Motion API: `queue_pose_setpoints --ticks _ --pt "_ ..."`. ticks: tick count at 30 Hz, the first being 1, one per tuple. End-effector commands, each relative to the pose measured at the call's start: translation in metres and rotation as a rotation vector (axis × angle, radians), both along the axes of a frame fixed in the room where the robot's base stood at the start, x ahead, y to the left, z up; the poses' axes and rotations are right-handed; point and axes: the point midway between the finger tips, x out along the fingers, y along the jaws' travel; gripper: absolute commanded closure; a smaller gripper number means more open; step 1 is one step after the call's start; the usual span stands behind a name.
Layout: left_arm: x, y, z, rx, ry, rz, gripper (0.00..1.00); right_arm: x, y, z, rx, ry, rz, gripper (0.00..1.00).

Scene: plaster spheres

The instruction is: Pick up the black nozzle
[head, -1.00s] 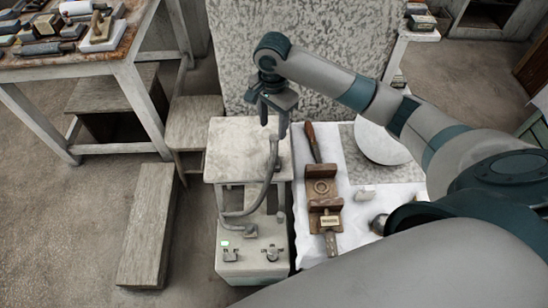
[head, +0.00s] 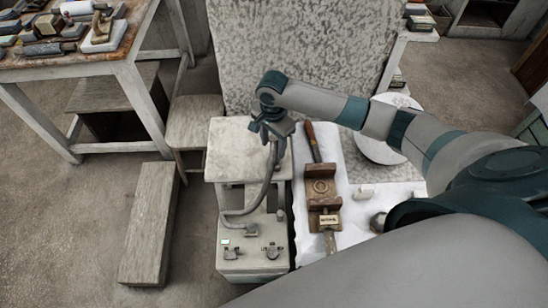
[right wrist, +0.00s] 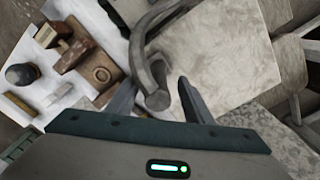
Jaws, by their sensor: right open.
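A grey curved hose (head: 266,186) rises from the small pale machine to a blunt round end. That end, apparently the nozzle, shows in the right wrist view (right wrist: 158,99) and looks grey rather than black. My right gripper (head: 272,138) is over the top of the hose in the head view, with its fingertips partly hidden. In the right wrist view the open fingers stand apart on either side of the nozzle end, with no grip visible. My left gripper is not in view.
The pale machine (head: 257,262) has small fittings on its front. To its right, a white cloth (head: 352,205) bears a brown wooden block (head: 321,190) and a wooden-handled tool (head: 312,140). A long low wooden block (head: 150,220) lies on the floor at left.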

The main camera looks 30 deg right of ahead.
Motion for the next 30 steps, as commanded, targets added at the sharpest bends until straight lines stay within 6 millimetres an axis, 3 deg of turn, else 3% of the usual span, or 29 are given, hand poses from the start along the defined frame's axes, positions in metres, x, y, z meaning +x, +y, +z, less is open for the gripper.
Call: queue_pose_setpoints --ticks 5,16,30 --pt "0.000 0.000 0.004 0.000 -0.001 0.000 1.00 -0.001 -0.001 -0.007 -0.001 0.002 0.000 0.53" --pt "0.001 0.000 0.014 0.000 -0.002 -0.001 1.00 -0.002 -0.003 -0.048 -0.001 0.001 -0.001 0.53" --pt "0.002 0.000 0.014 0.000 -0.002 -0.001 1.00 -0.002 -0.003 -0.052 -0.001 0.000 0.000 0.53"
